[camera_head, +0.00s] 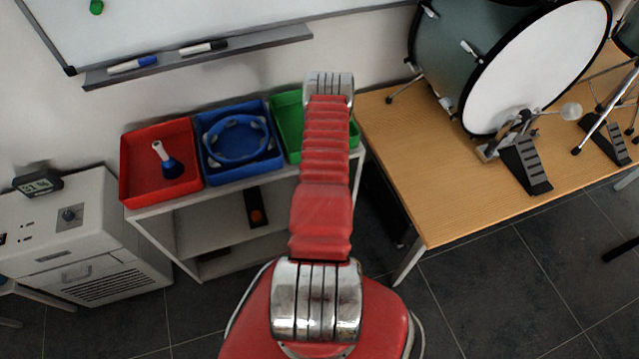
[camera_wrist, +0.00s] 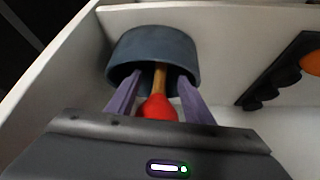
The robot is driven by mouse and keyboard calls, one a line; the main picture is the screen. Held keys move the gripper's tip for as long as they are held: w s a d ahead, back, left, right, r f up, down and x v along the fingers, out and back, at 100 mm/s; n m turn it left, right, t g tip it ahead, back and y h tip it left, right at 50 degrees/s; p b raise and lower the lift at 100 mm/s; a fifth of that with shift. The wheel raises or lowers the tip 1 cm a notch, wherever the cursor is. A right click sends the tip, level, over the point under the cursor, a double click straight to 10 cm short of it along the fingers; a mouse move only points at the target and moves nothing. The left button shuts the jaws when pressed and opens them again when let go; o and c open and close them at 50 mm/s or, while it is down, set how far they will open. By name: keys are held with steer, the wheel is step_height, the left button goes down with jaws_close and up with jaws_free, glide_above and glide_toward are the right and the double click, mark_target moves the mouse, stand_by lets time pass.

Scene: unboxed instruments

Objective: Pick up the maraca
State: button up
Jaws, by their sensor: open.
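The maraca (camera_wrist: 158,107), with a red head and a wooden handle, shows in the wrist view between my gripper's two purple fingers. Its handle reaches into a dark blue-grey round container (camera_wrist: 152,46). My gripper (camera_wrist: 158,80) is open, with one finger on each side of the maraca and the tips at the container's rim. Whether the fingers touch the maraca or the container I cannot tell. The lower part of the red head is hidden by my gripper's body. In the head view my arm hides the gripper, maraca and container.
White shelf walls surround the container. A black object with an orange part (camera_wrist: 290,70) lies to its right. In the head view, a red tray (camera_head: 135,172) holds a blue instrument with a white handle, beside a blue tray (camera_head: 212,177) with a tambourine and a green tray (camera_head: 283,110).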

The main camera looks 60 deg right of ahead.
steer(key=shift+c, duration=0.4)
jaws_close()
steer(key=shift+r, duration=0.15)
steer(key=shift+w+r, duration=0.1)
steer(key=shift+r, duration=0.65)
steer(key=shift+a+f, duration=0.15)
steer(key=shift+s+a+f+t+h, duration=0.2)
steer(key=shift+s+a+t+h, duration=0.55)
steer(key=shift+h, duration=0.45)
